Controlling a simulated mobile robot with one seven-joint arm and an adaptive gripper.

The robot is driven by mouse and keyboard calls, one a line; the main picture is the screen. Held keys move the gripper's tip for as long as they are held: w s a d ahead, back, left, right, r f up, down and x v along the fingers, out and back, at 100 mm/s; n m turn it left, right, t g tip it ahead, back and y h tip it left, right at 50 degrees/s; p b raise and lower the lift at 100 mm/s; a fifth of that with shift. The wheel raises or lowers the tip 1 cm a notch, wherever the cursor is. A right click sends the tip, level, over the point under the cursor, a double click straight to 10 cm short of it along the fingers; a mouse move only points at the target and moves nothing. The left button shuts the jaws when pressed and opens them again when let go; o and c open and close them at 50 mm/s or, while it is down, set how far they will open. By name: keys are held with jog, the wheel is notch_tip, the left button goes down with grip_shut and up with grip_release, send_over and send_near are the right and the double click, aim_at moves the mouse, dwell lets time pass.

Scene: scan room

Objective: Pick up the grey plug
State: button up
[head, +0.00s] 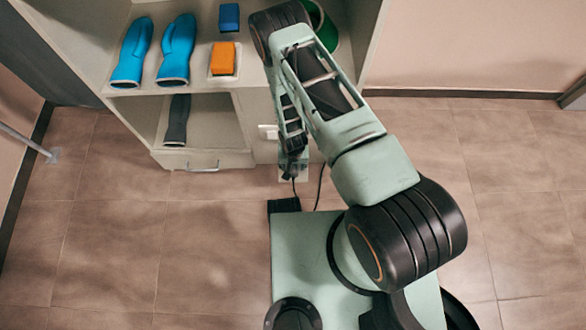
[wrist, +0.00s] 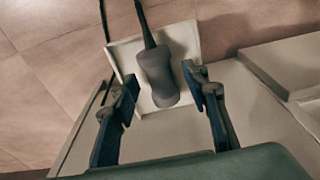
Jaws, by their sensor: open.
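The grey plug (wrist: 158,77) lies on a small pale tray (wrist: 187,43) in the wrist view, its dark cable running off towards the top. My gripper (wrist: 161,88) is open, with one finger on each side of the plug and its tips near it. I cannot tell whether either finger touches it. In the head view my gripper (head: 292,160) points down beside the cabinet front, above a pale plate (head: 311,174). There I cannot make out the plug apart from the gripper.
The cabinet (head: 210,160) holds blue gloves (head: 176,50), a blue block (head: 229,18) and an orange block (head: 223,58) on its shelf. A dark grey item (head: 177,120) lies in the lower compartment. A dark cable (head: 319,187) hangs near my base. The tiled floor (head: 110,230) at left is clear.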

jog(key=shift+f, duration=0.3)
jog(key=shift+c, duration=0.4)
grip_shut()
jog(key=shift+r, duration=0.1)
